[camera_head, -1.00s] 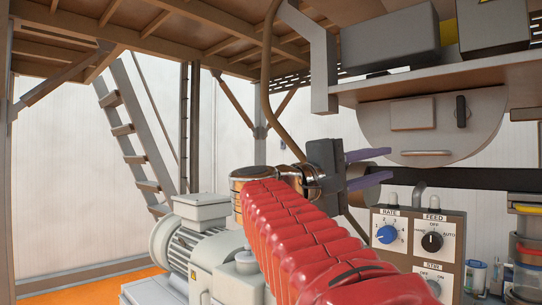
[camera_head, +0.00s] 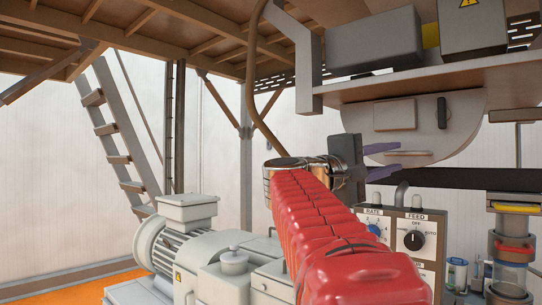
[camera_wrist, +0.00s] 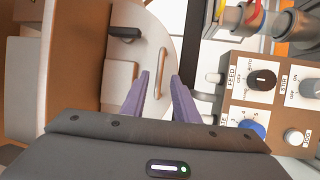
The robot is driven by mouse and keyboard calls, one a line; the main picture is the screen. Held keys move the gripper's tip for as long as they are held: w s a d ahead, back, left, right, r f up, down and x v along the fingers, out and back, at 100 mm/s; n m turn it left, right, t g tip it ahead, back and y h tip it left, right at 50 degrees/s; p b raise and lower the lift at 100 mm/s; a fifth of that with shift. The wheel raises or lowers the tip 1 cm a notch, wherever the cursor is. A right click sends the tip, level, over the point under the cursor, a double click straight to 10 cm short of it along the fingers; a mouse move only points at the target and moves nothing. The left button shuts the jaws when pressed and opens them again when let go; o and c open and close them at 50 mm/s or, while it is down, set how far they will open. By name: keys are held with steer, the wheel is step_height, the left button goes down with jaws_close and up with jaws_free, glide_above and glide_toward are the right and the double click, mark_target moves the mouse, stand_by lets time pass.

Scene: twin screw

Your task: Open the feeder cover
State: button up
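The feeder cover looks to be the pale, half-round plate (camera_head: 425,128) under the shelf at upper right. It carries a raised rectangular panel, a black latch (camera_head: 442,112) and a slim bar handle (camera_head: 408,153) low on its face. In the wrist view the cover (camera_wrist: 149,38) fills the upper middle, with its tan handle (camera_wrist: 160,72) and black latch (camera_wrist: 124,33). My gripper (camera_head: 399,160) has two purple fingers, open and empty, just left of the handle. In the wrist view, the gap between my fingertips (camera_wrist: 160,76) lines up with the handle; contact is not visible.
A control box (camera_head: 413,235) with RATE and FEED knobs stands below my gripper. A dark horizontal bar (camera_head: 470,179) runs beneath the cover. Jars and a glass column (camera_head: 512,245) stand at right. A grey motor (camera_head: 175,245) is at lower left.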

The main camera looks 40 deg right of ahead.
mark_target(402, 155)
steer(key=shift+x, duration=2.8)
steer(key=shift+f, duration=0.1)
jaws_close()
